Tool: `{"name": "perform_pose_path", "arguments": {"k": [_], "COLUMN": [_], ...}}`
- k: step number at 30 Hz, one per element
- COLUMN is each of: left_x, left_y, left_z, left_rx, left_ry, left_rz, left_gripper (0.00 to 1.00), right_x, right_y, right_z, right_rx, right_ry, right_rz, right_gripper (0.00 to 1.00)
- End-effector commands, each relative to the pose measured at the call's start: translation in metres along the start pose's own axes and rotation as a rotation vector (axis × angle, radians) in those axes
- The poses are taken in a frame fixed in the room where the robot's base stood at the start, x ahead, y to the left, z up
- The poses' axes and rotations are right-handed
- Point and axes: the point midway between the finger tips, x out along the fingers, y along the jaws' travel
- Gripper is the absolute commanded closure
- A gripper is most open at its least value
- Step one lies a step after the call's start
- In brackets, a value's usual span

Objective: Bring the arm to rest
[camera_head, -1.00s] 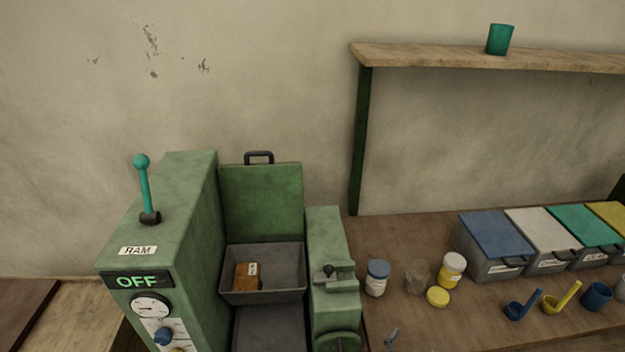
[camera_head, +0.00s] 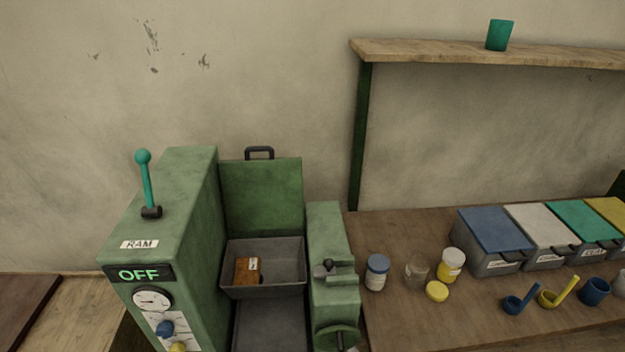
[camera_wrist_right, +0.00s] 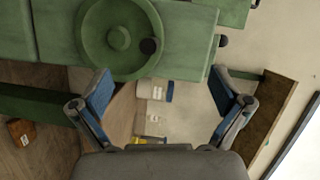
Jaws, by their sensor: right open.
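My right gripper (camera_wrist_right: 160,108) shows in the right wrist view with its two blue-padded fingers spread wide and nothing between them. Beyond the fingers is the green machine's round handwheel (camera_wrist_right: 118,38) with a dark knob. The same green machine (camera_head: 175,220) stands at the left of the head view, with a teal-knobbed lever, a RAM label and a display reading OFF. Neither gripper shows in the head view now. My left gripper is in no view.
A grey tray (camera_head: 285,277) in the machine holds a brown block (camera_head: 247,271). On the wooden bench (camera_head: 400,325) are jars (camera_head: 376,272), scoops (camera_head: 520,299) and lidded bins (camera_head: 490,240). A shelf (camera_head: 440,54) with a green cup (camera_head: 499,35) is above.

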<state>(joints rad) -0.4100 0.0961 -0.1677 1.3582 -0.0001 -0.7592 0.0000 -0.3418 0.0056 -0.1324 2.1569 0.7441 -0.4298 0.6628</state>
Motion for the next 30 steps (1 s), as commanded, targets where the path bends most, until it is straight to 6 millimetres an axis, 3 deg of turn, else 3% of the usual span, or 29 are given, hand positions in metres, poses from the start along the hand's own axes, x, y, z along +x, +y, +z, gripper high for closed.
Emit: {"name": "perform_pose_path", "arguments": {"k": [3, 9, 15, 20, 30], "left_x": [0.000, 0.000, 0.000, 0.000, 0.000], "left_y": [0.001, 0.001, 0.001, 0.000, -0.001], "left_z": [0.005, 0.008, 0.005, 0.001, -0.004], "left_rx": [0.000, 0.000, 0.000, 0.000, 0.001], "left_ry": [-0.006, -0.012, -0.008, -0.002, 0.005], "left_rz": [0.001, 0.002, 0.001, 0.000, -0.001], "left_gripper": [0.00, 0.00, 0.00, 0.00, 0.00], "right_x": [-0.038, -0.109, -0.175, -0.226, -0.202], "right_y": [0.047, 0.105, 0.134, 0.143, 0.251], "right_z": [0.030, 0.036, 0.023, 0.010, 0.024], "right_rx": [-0.382, -0.779, -0.997, -1.104, -1.079], "right_ry": [-0.202, -0.461, -0.662, -0.809, -0.847], "right_rz": [0.260, 0.592, 0.844, 1.023, 1.035], "right_gripper": [0.00, 0.00, 0.00, 0.00, 0.00]}}
